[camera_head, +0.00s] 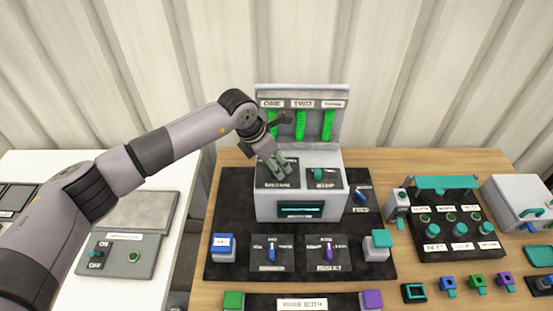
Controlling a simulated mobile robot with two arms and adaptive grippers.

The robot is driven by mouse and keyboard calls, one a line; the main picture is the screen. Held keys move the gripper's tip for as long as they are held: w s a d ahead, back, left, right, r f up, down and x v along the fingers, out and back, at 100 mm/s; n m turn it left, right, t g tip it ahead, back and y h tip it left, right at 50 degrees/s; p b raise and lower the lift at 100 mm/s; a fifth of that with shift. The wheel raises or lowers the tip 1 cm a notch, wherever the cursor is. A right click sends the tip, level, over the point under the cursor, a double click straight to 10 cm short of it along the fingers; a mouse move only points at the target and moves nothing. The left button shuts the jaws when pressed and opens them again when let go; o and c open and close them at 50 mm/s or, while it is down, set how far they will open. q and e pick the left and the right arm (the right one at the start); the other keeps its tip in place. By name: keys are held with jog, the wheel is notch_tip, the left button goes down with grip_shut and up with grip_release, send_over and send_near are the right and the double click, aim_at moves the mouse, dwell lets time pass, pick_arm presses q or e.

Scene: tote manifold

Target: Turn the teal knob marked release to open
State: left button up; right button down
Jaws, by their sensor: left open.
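A grey box-shaped unit (268,207) stands on a black mat on the wooden table. The label on the left of its top (278,185) seems to read release, though it is small and blurred. My left gripper (281,167) is open and points down right over that spot. Its fingers hide the knob there, and I cannot tell whether they touch it. A second teal knob (321,174) sits to the right on the same top, with its own label. My right gripper is not in view.
Several green columns (327,125) stand in the unit's back panel, close behind my gripper. A blue-handled lever (360,194) is at the unit's right. Switch plates (271,262) lie in front. A black button station (450,226) stands further right.

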pick_arm(q)
jog(key=shift+x, duration=0.95)
jog(key=shift+w+d+f, duration=0.1)
jog(key=shift+f, duration=0.2)
jog(key=c, duration=1.1)
jog(key=shift+c, duration=0.3)
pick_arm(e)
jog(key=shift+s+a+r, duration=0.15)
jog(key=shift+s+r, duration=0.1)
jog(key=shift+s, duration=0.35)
